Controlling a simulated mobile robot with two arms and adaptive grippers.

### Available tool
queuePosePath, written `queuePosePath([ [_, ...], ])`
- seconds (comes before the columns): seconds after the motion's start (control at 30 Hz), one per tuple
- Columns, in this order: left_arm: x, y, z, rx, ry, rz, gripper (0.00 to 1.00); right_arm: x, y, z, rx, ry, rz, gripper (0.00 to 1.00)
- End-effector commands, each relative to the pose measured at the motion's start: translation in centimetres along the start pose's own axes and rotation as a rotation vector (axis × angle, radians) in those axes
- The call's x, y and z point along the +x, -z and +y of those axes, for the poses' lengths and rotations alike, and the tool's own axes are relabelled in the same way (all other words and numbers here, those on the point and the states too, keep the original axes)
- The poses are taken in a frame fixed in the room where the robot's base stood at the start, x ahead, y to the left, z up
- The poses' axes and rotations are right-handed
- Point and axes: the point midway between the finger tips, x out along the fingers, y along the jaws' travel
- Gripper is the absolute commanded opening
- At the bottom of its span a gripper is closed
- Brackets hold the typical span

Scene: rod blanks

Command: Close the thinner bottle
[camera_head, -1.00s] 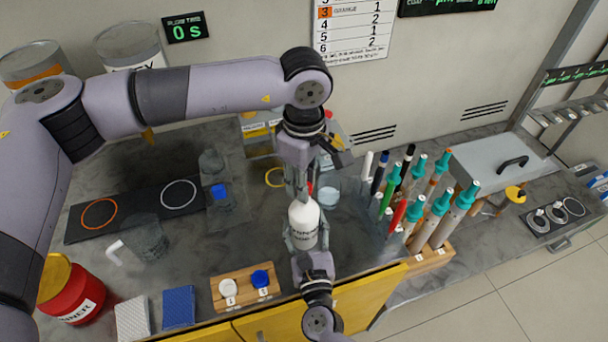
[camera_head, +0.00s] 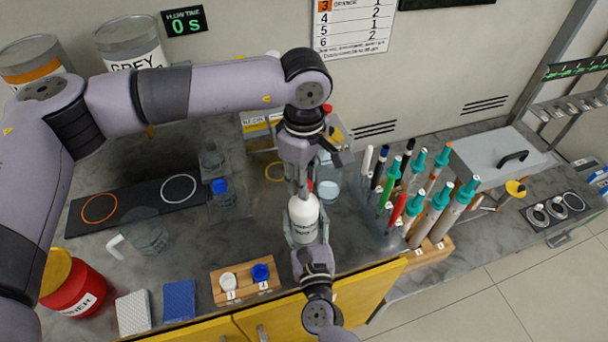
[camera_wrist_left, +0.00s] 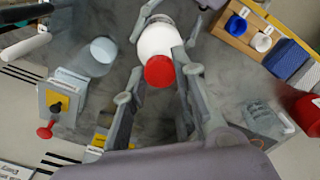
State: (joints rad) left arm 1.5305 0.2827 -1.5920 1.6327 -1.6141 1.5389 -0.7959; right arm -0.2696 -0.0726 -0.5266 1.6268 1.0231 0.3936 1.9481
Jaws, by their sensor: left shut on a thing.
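The thinner bottle (camera_head: 303,222) is white and stands upright near the counter's front edge. A red cap (camera_wrist_left: 159,71) sits at its mouth in the left wrist view; a bit of red also shows at the bottle's top in the head view. My left gripper (camera_head: 304,186) reaches down from above and is shut on the red cap. My right gripper (camera_head: 304,238) comes from the front, its fingers on both sides of the white body (camera_wrist_left: 158,40). The fingers hide part of the bottle, and I cannot tell how tightly the cap sits.
A wooden block (camera_head: 246,292) with a white and a blue cap lies front left of the bottle. A rack of teal-topped tubes (camera_head: 441,197) stands to the right. A red can (camera_head: 72,292) and a glass beaker (camera_head: 148,238) are at the left.

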Motion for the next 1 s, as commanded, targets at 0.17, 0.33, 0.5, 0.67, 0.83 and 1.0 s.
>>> queuePosePath([
  [0.17,0.38,0.00,0.01,0.000,0.000,0.000,0.17,-0.02,0.05,0.01,0.000,0.000,0.001,0.02],
  [0.33,0.41,0.01,0.02,0.031,-0.001,0.001,0.17,-0.02,0.05,0.01,0.000,0.000,0.001,0.00],
  [0.5,0.42,0.01,0.02,0.264,-0.001,0.000,0.17,-0.02,0.05,0.01,0.000,0.000,0.001,0.00],
  [0.67,0.42,0.02,0.03,0.577,-0.001,-0.001,0.17,-0.02,0.05,0.01,0.000,0.000,0.001,0.00],
  [0.83,0.43,0.02,0.03,0.909,-0.001,-0.003,0.17,-0.02,0.05,0.01,0.000,0.000,0.001,0.00],
  [1.0,0.45,0.02,0.03,1.240,-0.001,-0.004,0.17,-0.02,0.05,0.00,0.000,0.000,0.001,0.00],
])
